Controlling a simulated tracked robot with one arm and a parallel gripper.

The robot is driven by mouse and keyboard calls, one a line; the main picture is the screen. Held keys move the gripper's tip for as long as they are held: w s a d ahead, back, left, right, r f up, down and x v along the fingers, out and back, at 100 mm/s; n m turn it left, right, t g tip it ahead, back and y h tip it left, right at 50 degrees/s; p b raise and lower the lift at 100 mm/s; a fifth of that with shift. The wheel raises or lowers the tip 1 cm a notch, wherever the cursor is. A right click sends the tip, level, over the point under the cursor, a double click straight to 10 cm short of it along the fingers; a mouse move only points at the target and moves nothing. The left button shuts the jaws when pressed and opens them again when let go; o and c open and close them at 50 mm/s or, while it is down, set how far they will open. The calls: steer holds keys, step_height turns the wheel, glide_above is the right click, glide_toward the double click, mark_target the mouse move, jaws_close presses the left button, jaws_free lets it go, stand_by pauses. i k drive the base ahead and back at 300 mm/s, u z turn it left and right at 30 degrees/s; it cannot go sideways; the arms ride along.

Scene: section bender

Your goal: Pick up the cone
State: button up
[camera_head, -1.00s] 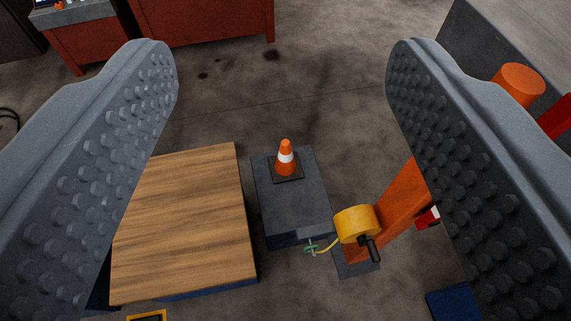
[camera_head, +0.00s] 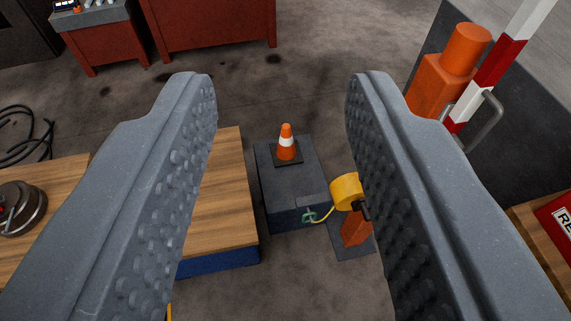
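The cone (camera_head: 286,143) is small and orange with a white band and a dark square base. It stands upright on a dark grey block (camera_head: 287,190), towards its far end. My gripper (camera_head: 280,90) is open, with one studded grey finger on each side of the picture. The cone shows in the gap between the fingers, beyond and below them, and nothing is held. The cone is fully in view.
A wooden-topped table (camera_head: 225,205) stands left of the block. An orange post with a yellow drum (camera_head: 346,191) stands close at the right. A red-and-white barrier pole (camera_head: 490,75) is at upper right. Red cabinets (camera_head: 210,22) stand at the back.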

mark_target(287, 152)
steer(key=z, duration=0.05)
steer(key=k, duration=0.6)
steer(key=u, duration=0.2)
steer(key=i, duration=1.2)
steer(key=z, duration=0.45)
steer(key=i, duration=0.95)
steer(key=z, duration=0.55)
